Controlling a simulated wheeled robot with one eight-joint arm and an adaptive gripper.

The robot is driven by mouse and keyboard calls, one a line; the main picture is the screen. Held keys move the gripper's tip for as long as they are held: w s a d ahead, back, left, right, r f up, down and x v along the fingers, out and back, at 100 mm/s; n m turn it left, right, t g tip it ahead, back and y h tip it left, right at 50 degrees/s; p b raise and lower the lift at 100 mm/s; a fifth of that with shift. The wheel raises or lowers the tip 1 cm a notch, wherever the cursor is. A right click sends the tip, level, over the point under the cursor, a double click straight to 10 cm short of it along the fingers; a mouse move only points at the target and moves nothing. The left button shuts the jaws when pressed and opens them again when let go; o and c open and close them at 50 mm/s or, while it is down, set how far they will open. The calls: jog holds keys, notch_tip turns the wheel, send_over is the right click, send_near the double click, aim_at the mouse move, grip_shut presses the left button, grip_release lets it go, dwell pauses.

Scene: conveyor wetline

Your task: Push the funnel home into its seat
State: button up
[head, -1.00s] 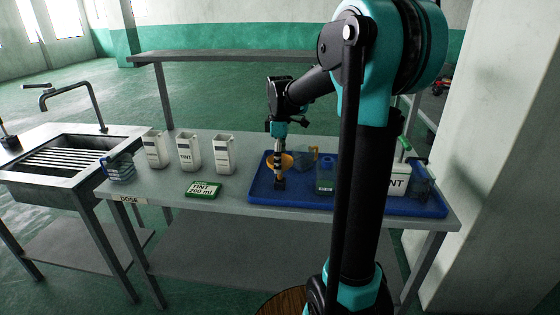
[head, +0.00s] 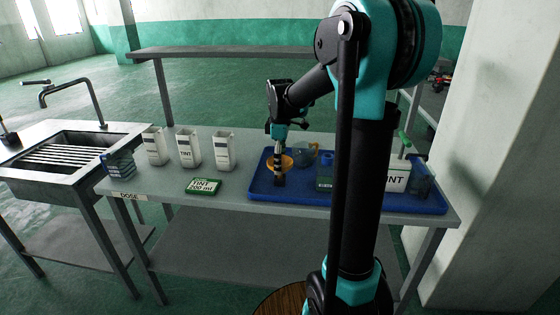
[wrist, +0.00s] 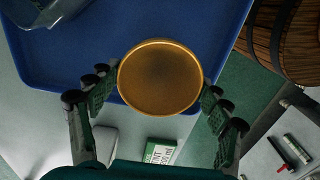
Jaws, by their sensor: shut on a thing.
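The funnel is an orange-gold round piece that shows from above in the wrist view (wrist: 160,78), with its wide rim facing the camera. My gripper (wrist: 160,92) has one finger on each side of the rim and is shut on it. In the head view the funnel (head: 288,161) is over the left part of the blue tray (head: 262,190), partly hidden by my gripper (head: 280,178). The funnel's lower end and whatever is under it are hidden, so I cannot tell its seat or how deep it sits.
Left of the tray are a green TINT 200 ml sign (head: 203,186) and three white containers (head: 189,150). A sink (head: 70,150) stands far left.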

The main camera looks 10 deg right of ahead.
jog(key=shift+f, duration=0.55)
jog(key=o, duration=1.4)
jog(key=shift+o, duration=0.2)
notch_tip(320, 180, up, 12)
